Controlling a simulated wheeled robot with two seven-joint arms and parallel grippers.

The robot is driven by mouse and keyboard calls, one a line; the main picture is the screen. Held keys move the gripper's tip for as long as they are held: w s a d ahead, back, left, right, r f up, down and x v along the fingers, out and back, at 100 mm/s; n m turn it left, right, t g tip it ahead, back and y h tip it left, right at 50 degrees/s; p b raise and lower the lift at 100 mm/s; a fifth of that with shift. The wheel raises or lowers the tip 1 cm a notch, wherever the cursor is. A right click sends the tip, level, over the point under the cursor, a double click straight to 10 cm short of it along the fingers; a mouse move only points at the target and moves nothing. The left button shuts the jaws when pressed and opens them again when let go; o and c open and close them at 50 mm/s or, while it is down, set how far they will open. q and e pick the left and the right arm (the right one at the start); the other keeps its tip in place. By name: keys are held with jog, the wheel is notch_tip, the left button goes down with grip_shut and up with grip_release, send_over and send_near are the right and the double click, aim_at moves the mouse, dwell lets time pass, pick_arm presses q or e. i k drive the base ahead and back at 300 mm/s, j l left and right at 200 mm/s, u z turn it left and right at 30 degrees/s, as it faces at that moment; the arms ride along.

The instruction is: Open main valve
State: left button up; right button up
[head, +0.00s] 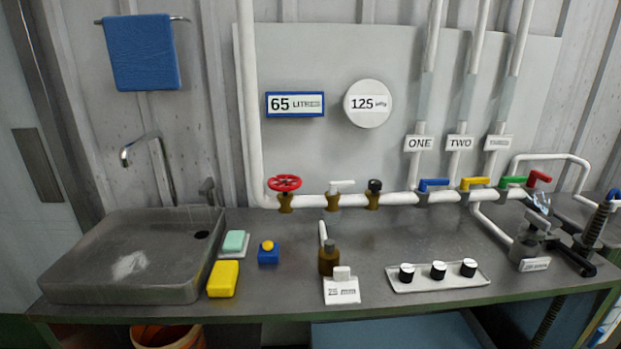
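A red handwheel valve (285,184) on a brass body sits at the left end of the white horizontal pipe (400,198), just right of the vertical pipe. No label naming the main valve is readable. Further right on the pipe are a white-handled valve (341,186) and a black-knobbed valve (374,187). Blue (434,184), yellow (475,183), green (513,181) and red (540,177) lever handles follow. I cannot clearly make out either of my grippers, and nothing is seen touching the handwheel.
A grey sink (130,285) fills the bench's left end. A yellow sponge (223,279), blue button box (268,253), brass fitting (329,260) and white tray (440,283) stand in front of the pipe. Dark hardware (570,259) crowds the right.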

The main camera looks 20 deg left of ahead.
aim_at(286, 186)
jog(key=j+z, duration=0.25)
jog(key=j, duration=0.3)
jog(key=j+z, duration=0.3)
jog(key=j, duration=0.25)
jog(key=k+j+z, duration=0.25)
jog(key=j, duration=0.25)
jog(key=j+z, duration=0.25)
jog(key=j, duration=0.3)
